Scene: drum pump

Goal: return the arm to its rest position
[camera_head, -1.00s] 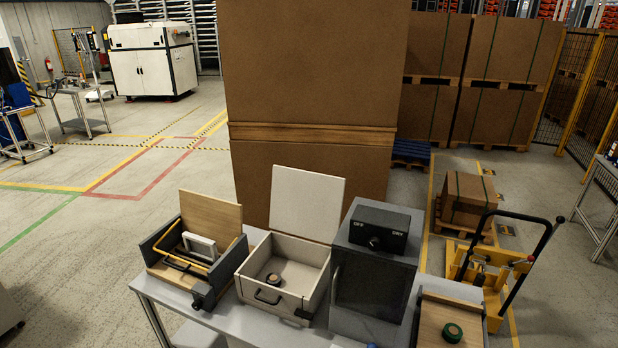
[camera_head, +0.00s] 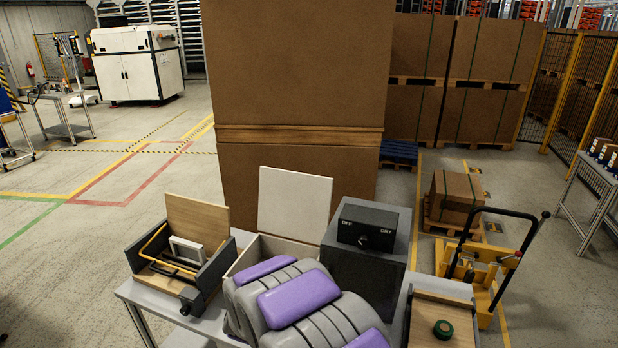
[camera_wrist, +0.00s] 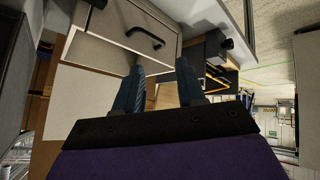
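My arm (camera_head: 300,298), grey with purple pads, is folded up in the lower middle of the head view, in front of the white box. My gripper (camera_wrist: 160,66) shows in the wrist view with its two dark blue fingers apart and nothing between them. The white box (camera_head: 295,203) stands on the table with its lid raised; my arm hides its front and inside in the head view. Its front and dark handle show in the wrist view (camera_wrist: 113,27), beyond my fingertips. My gripper's fingers are not visible in the head view.
A wooden tray box with a yellow bar (camera_head: 198,222) stands left of the white box. A dark box with a knob (camera_head: 368,227) stands right of it, then a tray (camera_head: 452,300) holding a green roll (camera_head: 443,329). A yellow pallet jack (camera_head: 490,260) and tall cartons (camera_head: 303,70) stand behind.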

